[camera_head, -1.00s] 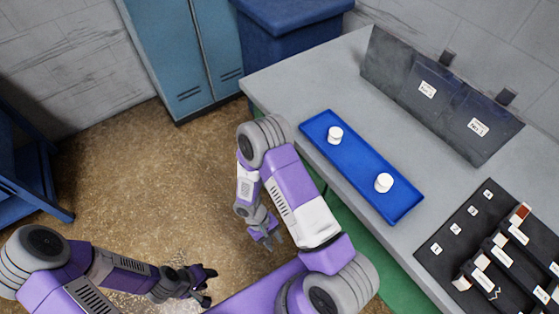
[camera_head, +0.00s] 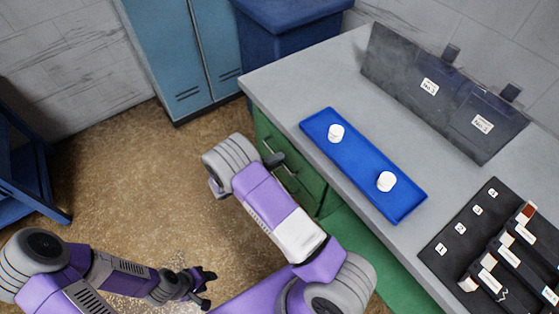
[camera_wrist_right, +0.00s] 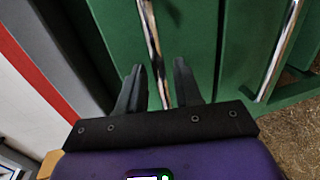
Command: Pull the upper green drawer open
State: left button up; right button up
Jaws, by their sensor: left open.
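The green drawer cabinet (camera_head: 306,178) is under the grey table's edge in the head view, partly hidden by my right arm. In the right wrist view, the upper green drawer (camera_wrist_right: 113,30) fills the upper left, with a silver bar handle (camera_wrist_right: 150,35). Its front looks flush. My right gripper (camera_wrist_right: 158,72) is open, with its fingers on either side of that handle; I cannot tell whether they touch it. A second silver handle (camera_wrist_right: 279,52) is further right, on the lower drawer. My left gripper (camera_head: 203,286) is open and empty above the floor, well away from the cabinet.
The grey table (camera_head: 300,85) carries a blue tray (camera_head: 355,160) with two white pieces, and a black rack (camera_head: 470,222) at right. A blue locker (camera_head: 185,55) and blue bin (camera_head: 290,30) stand behind. Brown floor (camera_head: 110,165) is free on the left.

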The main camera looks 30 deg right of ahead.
jog(key=shift+x, duration=0.85)
grip_shut()
